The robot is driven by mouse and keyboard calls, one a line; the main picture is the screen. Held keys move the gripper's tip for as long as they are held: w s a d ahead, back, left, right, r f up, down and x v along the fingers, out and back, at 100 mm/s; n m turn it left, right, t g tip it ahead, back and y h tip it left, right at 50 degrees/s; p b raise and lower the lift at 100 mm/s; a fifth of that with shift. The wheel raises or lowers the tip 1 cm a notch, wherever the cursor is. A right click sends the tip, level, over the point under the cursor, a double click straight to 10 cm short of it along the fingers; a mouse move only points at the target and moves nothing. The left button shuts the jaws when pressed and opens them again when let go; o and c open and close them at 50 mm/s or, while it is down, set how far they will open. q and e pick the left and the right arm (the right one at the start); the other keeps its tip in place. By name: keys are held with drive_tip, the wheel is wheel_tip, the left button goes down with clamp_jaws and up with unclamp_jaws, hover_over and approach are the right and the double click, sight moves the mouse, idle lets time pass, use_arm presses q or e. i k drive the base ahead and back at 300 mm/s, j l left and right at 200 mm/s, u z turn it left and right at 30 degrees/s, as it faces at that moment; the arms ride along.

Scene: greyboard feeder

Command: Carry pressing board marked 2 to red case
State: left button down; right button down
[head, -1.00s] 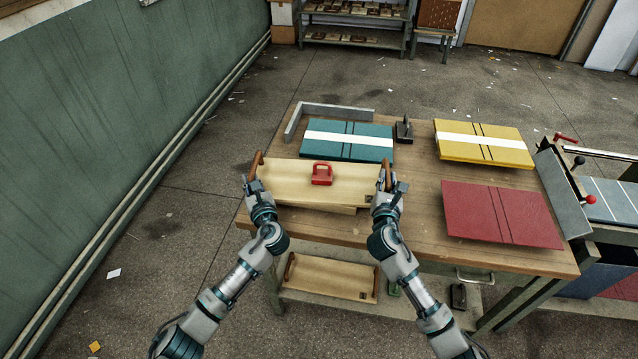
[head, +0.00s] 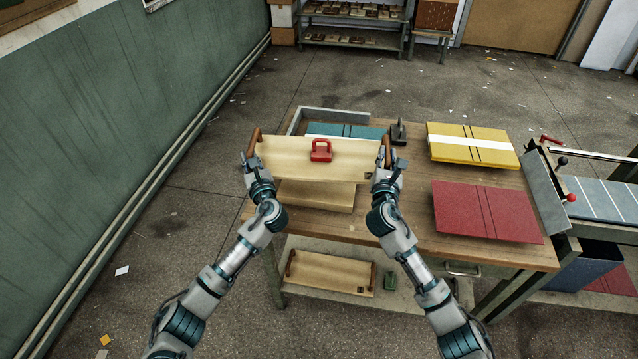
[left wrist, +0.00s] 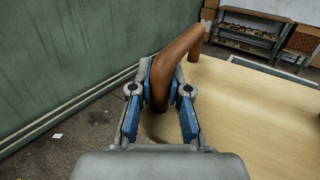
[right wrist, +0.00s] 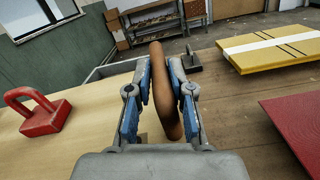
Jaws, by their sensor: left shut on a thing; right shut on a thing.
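A light wooden pressing board (head: 285,158) with a brown handle at each end is held up above the table, partly in front of the teal case (head: 375,133). A small dark mark shows at its right front corner, too small to read. My left gripper (head: 252,158) is shut on its left handle (left wrist: 168,75). My right gripper (head: 385,160) is shut on its right handle (right wrist: 163,95). A red weight with a handle (head: 320,151) rests on the board. The red case (head: 487,211) lies flat at the table's right front, with nothing on it.
Another plain board (head: 315,196) lies on the table (head: 400,210) below the held one. The yellow case (head: 450,149) with a white strip is behind the red case. A dark handled block (head: 398,134) and a grey angle fence (head: 330,113) stand at the back. A roller machine (head: 600,195) adjoins the right.

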sight(496, 214)
drive_tip(key=l+z, duration=0.4)
drive_tip(key=l, duration=0.15)
drive_tip(key=l+z, duration=0.4)
drive_tip(key=i+l, duration=0.05)
drive_tip(key=l, duration=0.05)
